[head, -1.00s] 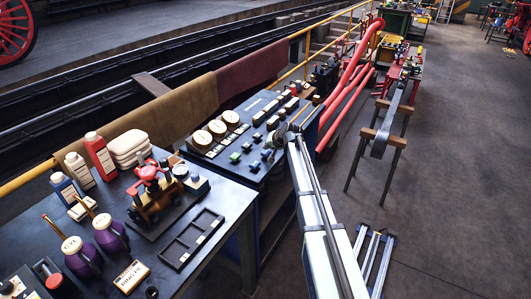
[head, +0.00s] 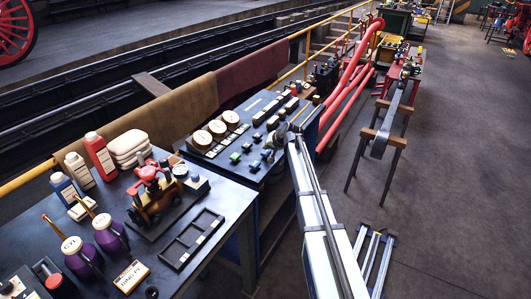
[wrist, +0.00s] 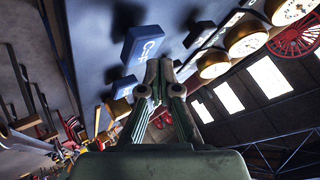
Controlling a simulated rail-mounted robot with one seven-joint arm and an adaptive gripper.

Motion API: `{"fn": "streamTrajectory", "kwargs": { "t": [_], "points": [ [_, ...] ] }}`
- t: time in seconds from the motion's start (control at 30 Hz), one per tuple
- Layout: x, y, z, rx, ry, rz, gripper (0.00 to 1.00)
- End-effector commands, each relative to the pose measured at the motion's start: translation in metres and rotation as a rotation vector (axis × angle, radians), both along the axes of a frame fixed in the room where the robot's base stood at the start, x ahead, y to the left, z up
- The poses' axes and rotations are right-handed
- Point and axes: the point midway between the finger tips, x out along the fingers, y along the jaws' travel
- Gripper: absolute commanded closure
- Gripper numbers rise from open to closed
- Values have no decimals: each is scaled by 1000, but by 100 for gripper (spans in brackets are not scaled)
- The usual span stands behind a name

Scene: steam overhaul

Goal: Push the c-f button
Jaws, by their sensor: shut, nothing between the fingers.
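The c-f button (wrist: 142,45) is a blue block with white lettering on the dark panel, in the upper middle of the wrist view. My gripper (wrist: 160,72) is shut and empty. Its fingertips appear just below and right of the button's lettered face; I cannot tell whether they touch it. In the head view my gripper (head: 281,130) is over the right part of the control panel (head: 225,173), near small blue and green buttons. Which of those is the c-f button cannot be read there.
Another blue button (wrist: 123,87) lies just below the lettered one in the wrist view. Round gauges (head: 217,128) stand on the panel's left part. A table (head: 205,250) with bottles and a small red-topped model is at the left. Red pipes (head: 350,75) rise behind the panel.

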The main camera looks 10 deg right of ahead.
Motion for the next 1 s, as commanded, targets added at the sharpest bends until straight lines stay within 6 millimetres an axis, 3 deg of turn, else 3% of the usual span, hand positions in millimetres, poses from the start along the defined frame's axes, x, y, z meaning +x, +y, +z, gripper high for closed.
{"fn": "streamTrajectory", "kwargs": {
  "t": [1.0],
  "points": [
    [0,0,-13,0,0,0,100]
  ]
}}
